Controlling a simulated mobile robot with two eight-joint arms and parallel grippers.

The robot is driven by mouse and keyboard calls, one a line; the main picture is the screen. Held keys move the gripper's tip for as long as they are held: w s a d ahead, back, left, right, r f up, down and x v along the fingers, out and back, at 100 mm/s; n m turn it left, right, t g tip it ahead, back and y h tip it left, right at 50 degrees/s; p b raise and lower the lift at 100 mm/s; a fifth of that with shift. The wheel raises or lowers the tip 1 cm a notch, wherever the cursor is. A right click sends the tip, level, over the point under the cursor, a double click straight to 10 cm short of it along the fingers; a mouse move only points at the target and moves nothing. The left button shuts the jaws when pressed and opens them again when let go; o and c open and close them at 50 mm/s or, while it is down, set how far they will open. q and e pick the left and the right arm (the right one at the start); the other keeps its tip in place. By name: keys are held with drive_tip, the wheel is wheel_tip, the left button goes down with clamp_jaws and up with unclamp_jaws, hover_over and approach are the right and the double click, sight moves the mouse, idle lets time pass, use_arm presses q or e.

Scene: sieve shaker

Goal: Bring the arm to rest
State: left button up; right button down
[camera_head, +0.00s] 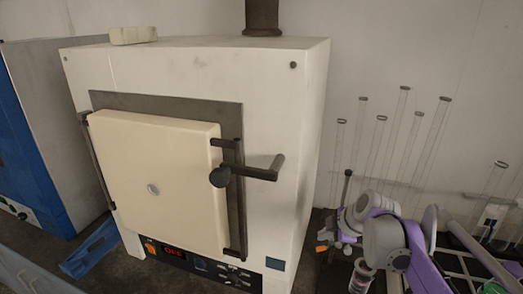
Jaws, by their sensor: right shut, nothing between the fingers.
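My right arm is folded in the lower right, with purple and grey links. My right gripper (326,240) is at its left end, low and just right of the furnace's side wall. The gripper is shut with nothing in it, and it looks apart from the furnace. My left gripper is out of view.
A white furnace (180,70) fills the middle. Its cream door (155,180) is shut, and a dark handle (255,172) sticks out toward the right. Thin glass rods or tubes (395,140) stand behind my arm. A blue-sided cabinet (35,150) stands at left.

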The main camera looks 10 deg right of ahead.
drive_tip(key=s+a+f+m+h, duration=0.1)
drive_tip(key=s+f+m, duration=0.3)
drive_tip(key=s, duration=0.5)
drive_tip(key=s+a+f+m, duration=0.3)
drive_tip(key=s+f+m, duration=0.2)
drive_tip(key=s, duration=0.3)
drive_tip(key=s+a+f+m+g+h, duration=0.1)
drive_tip(key=s+a+f+m, duration=0.1)
drive_tip(key=s+f+m, duration=0.2)
drive_tip(key=s+m, duration=0.3)
drive_tip(key=s, duration=0.2)
drive_tip(key=shift+s+a+f+h, duration=0.25)
drive_tip(key=shift+s+h, duration=0.05)
drive_tip(key=shift+s, duration=0.05)
drive_tip(key=shift+s+d, duration=0.1)
